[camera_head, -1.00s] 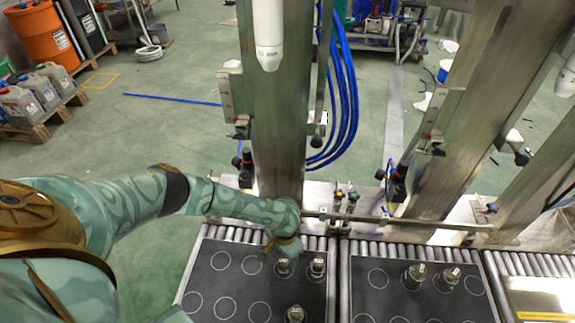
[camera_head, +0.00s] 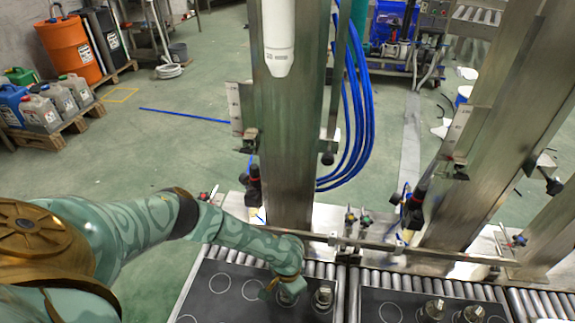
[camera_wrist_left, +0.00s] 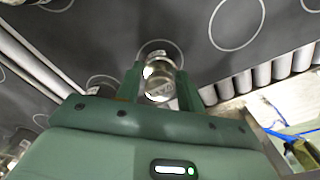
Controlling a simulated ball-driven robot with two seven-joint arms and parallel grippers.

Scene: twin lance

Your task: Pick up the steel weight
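The steel weight (camera_head: 289,297) is a shiny metal cylinder with a narrower top, on the dark circle-marked board below my left arm. My left gripper (camera_head: 275,290) is down at this weight and partly covers it. In the left wrist view, the weight (camera_wrist_left: 160,80) is between the two green fingers of the left gripper (camera_wrist_left: 160,78), over a circle on the board. The fingers lie close to its sides; whether they touch it is unclear. My right gripper is not in view.
Another steel weight (camera_head: 323,297) stands just right of the gripper. Two more weights (camera_head: 433,308) stand on the right board (camera_head: 375,300). A metal rail and upright column (camera_head: 288,150) stand just behind the rollers. Several empty circles lie left on the near board.

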